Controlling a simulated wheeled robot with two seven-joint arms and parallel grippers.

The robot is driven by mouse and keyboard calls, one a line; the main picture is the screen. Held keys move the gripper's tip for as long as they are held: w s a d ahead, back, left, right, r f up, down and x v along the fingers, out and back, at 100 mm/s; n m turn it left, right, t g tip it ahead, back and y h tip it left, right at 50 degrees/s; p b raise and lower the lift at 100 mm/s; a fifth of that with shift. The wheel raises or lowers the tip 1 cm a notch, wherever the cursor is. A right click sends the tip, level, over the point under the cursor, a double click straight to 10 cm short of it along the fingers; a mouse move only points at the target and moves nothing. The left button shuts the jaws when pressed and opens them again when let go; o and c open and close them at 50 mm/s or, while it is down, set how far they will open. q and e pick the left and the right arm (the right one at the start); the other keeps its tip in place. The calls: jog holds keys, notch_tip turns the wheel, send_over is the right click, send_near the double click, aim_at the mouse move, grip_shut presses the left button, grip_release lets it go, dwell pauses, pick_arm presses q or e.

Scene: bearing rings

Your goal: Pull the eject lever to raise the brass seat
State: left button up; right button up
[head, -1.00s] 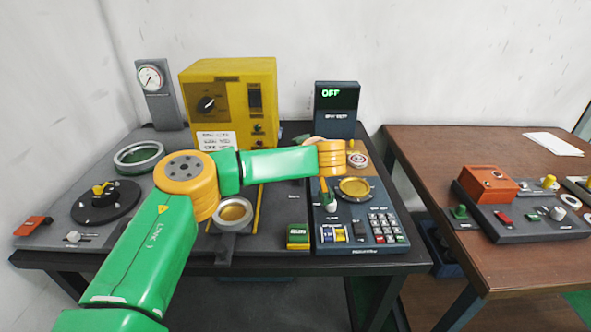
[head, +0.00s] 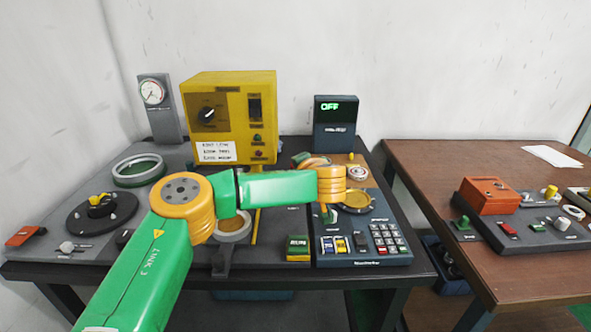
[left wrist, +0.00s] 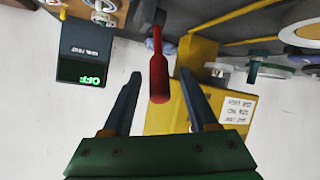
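A red lever (left wrist: 158,75) with a thick round handle stands out between my left gripper's two blue fingers (left wrist: 160,82) in the left wrist view. The fingers are open, with a visible gap on either side of the handle. In the head view my left arm covers the lever and most of the left gripper. A grey ring with a brass disc inside (head: 231,226) is partly covered by my arm on the dark table. I cannot tell which is the seat. My right gripper is out of view.
A yellow control box (head: 235,115) stands at the back, and a dark display reading OFF (head: 336,115) is to its right. Yellow bars (left wrist: 236,18) lie near the lever. The keypad console (head: 360,258) is at front right. A brown table (head: 430,170) stands farther right.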

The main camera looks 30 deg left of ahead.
pick_arm(q)
jog(key=b+v, duration=0.1)
jog(key=v, duration=0.6)
dwell(0.4)
